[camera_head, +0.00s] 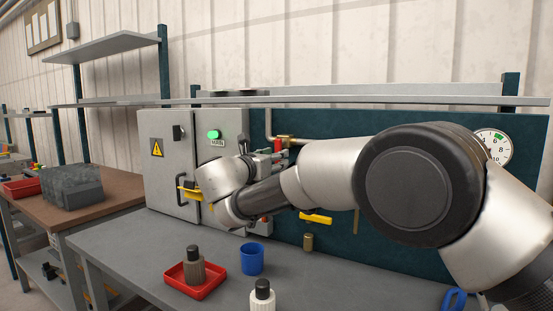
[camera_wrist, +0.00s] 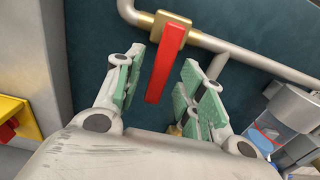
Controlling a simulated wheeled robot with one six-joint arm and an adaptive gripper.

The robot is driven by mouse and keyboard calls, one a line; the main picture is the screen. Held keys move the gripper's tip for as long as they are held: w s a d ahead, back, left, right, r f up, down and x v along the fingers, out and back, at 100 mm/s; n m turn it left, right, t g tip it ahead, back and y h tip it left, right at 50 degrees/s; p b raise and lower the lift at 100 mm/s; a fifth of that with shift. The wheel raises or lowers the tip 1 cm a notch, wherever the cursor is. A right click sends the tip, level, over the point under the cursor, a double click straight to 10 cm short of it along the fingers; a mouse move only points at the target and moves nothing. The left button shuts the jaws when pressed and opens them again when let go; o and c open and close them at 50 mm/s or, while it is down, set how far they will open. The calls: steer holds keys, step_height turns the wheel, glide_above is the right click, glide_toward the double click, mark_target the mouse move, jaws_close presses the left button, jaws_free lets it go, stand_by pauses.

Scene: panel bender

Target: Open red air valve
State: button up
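The red air valve lever (camera_wrist: 165,65) hangs downward, slightly tilted, from a brass valve body (camera_wrist: 160,28) on a grey pipe in the wrist view. My gripper (camera_wrist: 163,85) is open, its green-padded fingers on either side of the lever with gaps showing; I cannot tell the depth between them. In the head view a small red part of the lever (camera_head: 278,145) shows below the brass fitting (camera_head: 290,140), and my gripper (camera_head: 265,157) is in front of the teal panel, partly hidden by my own arm.
A grey cabinet (camera_head: 160,190) with a green light (camera_head: 214,134) stands left of the panel. A pressure gauge (camera_head: 492,147) is at right. The bench holds a red tray (camera_head: 208,292) with a bottle, a blue cup (camera_head: 252,259) and a white bottle (camera_head: 262,298). A filter unit (camera_wrist: 285,125) sits right of my gripper.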

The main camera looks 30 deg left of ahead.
steer(key=shift+w, duration=0.6)
steer(key=shift+c, duration=0.3)
jaws_close()
